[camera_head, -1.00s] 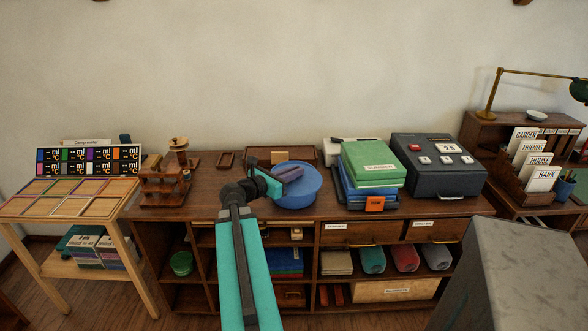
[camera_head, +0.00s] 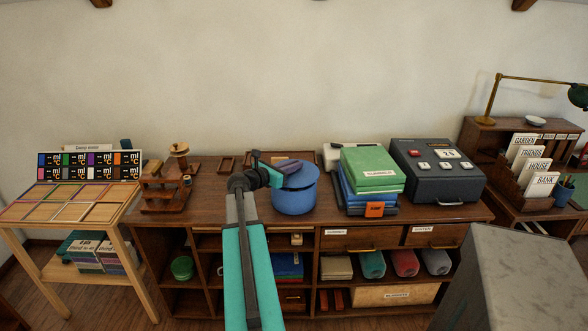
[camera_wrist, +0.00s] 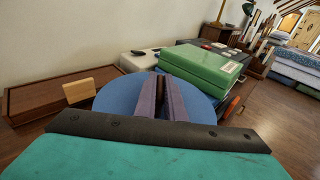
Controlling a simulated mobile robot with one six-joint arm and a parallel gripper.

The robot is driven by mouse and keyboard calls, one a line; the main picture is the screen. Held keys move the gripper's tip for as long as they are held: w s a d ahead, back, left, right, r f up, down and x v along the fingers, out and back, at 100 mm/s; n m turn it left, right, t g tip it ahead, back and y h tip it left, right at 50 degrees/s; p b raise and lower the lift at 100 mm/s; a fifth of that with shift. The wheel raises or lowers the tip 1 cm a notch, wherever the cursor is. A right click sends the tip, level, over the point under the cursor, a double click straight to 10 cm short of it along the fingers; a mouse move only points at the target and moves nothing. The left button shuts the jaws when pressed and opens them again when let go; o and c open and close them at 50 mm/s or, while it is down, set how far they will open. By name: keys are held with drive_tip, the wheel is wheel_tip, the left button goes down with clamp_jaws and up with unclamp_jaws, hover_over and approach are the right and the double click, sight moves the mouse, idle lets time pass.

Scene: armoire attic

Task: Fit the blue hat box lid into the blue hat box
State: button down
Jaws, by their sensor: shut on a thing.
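The blue hat box (camera_head: 294,201) stands upright on the wooden cabinet top, right of my forearm. The blue hat box lid (camera_head: 309,174) lies over its mouth, roughly level and lined up with the box; I cannot tell whether it is fully seated. My gripper (camera_head: 290,165) is above the lid, its purple fingers close together and shut on it. In the wrist view the lid (camera_wrist: 115,95) is a wide blue disc below and around my fingers (camera_wrist: 168,98). The exact gripped part is hidden by the fingers.
Right of the box is a stack with green boxes (camera_head: 371,168) on blue ones, close by. Beyond it stands a dark machine (camera_head: 437,172). A small wooden stepped stand (camera_head: 165,192) is to the left.

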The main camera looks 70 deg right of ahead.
drive_tip(key=shift+w+d+f, duration=0.1)
drive_tip(key=shift+w+d, duration=0.25)
drive_tip(key=shift+d, duration=0.5)
drive_tip(key=shift+w+d+f, duration=0.1)
drive_tip(key=shift+w+d, duration=0.2)
drive_tip(key=shift+d, duration=0.55)
drive_tip(key=shift+f+p, duration=0.6)
drive_tip(key=shift+f, duration=1.1)
drive_tip(key=c, duration=1.8)
unclamp_jaws()
drive_tip(key=shift+c, duration=0.2)
drive_tip(key=shift+a, duration=0.2)
drive_tip(key=b+v, duration=0.2)
drive_tip(key=v, duration=0.9)
drive_tip(key=shift+w+a, duration=0.2)
drive_tip(key=shift+a, duration=0.15)
